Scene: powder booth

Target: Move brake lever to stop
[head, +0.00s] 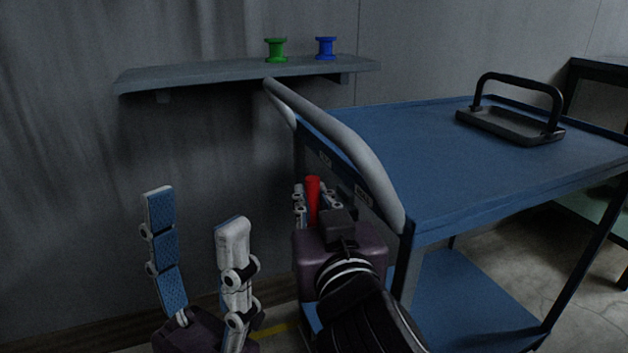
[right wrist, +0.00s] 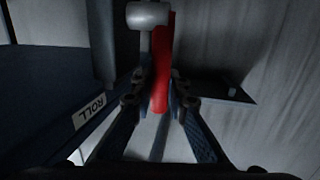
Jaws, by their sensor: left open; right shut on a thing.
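The red brake lever (head: 313,194) is at the near left end of the blue cart (head: 450,150), below its grey push handle (head: 352,150). My right gripper (head: 314,196) is shut on the lever, with one finger on each side of it. The right wrist view shows the red lever (right wrist: 162,85) between the fingers of my right gripper (right wrist: 160,92). A label reading ROLL (right wrist: 89,110) is left of the lever there. In the head view the labels on the cart's end are too small to read. My left gripper (head: 192,215) is open and empty, left of the cart.
A grey wall shelf (head: 200,74) behind the cart holds a green spool (head: 276,50) and a blue spool (head: 325,48). A black tray with a raised handle (head: 510,124) stands on the cart's top. Its remaining top is clear.

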